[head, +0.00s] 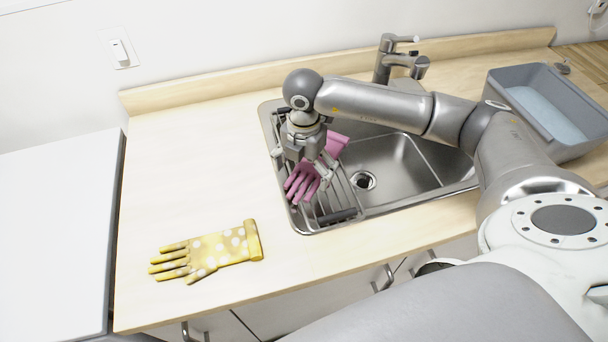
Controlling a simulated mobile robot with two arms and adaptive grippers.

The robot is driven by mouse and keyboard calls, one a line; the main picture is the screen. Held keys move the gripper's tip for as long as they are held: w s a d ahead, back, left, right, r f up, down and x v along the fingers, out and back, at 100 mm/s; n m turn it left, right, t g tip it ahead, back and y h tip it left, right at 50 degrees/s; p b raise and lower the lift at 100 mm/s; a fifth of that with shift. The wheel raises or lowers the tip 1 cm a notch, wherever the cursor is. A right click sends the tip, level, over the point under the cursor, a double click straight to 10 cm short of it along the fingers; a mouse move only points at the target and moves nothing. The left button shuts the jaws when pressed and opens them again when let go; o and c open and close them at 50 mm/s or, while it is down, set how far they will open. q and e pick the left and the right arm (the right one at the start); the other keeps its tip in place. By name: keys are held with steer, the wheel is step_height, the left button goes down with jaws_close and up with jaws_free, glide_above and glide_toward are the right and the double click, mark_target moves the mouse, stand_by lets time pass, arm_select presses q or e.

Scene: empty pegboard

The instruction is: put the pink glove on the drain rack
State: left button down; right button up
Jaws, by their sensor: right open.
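The pink glove (303,182) lies on the drain rack (339,207), which sits over the left part of the sink. Its fingers point toward the lower left and its cuff toward the upper right. My right gripper (306,173) is open and points down directly over the glove, hiding its middle part. I cannot tell whether the fingers touch the glove. My left gripper is not in view.
A yellow glove with white dots (215,252) lies on the wooden counter (190,160) left of the sink. A faucet (388,60) stands behind the sink basin (400,165). A grey tub (548,105) stands at the right.

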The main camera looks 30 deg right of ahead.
step_height(320, 180, up, 10)
steer(key=b, duration=0.2)
stand_by(0.4)
